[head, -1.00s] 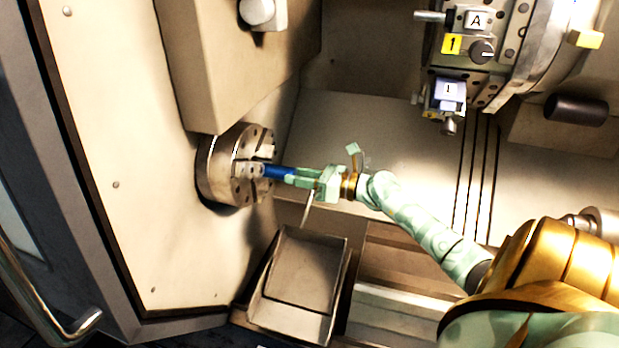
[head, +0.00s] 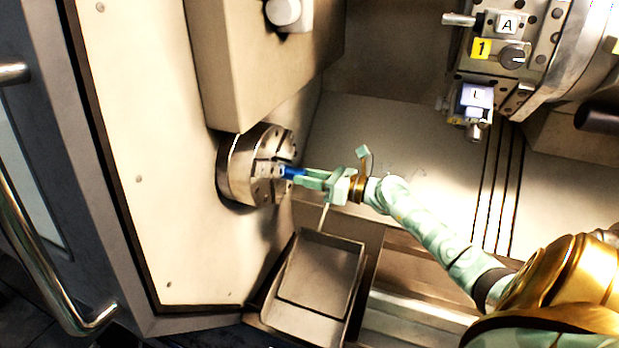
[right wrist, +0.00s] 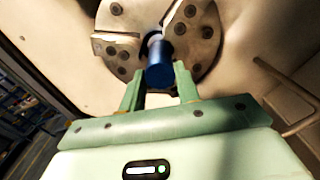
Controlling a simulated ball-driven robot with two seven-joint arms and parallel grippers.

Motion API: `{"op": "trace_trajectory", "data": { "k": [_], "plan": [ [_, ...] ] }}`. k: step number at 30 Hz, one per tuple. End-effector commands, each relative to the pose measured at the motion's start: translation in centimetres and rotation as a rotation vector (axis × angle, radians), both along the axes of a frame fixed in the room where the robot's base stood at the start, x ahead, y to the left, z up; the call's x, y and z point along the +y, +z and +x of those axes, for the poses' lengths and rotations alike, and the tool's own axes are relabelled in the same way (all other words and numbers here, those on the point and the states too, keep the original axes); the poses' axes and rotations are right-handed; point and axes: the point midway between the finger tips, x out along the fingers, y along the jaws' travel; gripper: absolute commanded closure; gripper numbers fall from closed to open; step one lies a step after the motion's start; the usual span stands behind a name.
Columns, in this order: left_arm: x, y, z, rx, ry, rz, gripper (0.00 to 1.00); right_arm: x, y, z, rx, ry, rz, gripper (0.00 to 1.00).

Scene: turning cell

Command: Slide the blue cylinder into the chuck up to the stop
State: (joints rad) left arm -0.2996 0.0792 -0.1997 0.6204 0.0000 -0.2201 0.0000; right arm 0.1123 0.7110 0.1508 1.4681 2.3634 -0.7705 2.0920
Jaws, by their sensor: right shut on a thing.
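The blue cylinder (head: 292,172) lies between the chuck and my right gripper in the head view. Its far end is at the centre of the chuck (head: 240,165), among the jaws; how deep it sits is hidden. My right gripper (head: 304,177) is shut on the near part of the cylinder. In the right wrist view the cylinder (right wrist: 159,65) points into the middle of the chuck face (right wrist: 205,50), between the gripper fingers (right wrist: 160,92). The stop is not visible. My left gripper is not in view.
A tray (head: 318,270) stands below the chuck. The tool turret (head: 545,60) with tool holders marked A and 1 is at the upper right. A box-shaped housing (head: 235,70) overhangs the chuck. A door handle (head: 40,260) is at the far left.

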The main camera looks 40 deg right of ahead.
Motion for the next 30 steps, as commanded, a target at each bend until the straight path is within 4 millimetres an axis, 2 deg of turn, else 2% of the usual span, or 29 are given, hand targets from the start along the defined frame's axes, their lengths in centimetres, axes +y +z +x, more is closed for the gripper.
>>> {"op": "trace_trajectory", "data": {
  "k": [25,26,28,30],
  "plan": [
    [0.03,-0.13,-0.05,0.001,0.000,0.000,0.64,0.25,-0.09,0.52,-0.001,0.000,0.000,1.00],
    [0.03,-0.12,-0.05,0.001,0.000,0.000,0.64,0.25,-0.08,0.52,-0.001,0.000,0.000,0.62],
    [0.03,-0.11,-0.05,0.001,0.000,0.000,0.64,0.25,-0.06,0.51,-0.001,0.000,0.000,0.43],
    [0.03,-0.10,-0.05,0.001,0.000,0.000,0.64,0.26,-0.07,0.51,-0.001,0.000,0.000,0.43]
  ]
}}
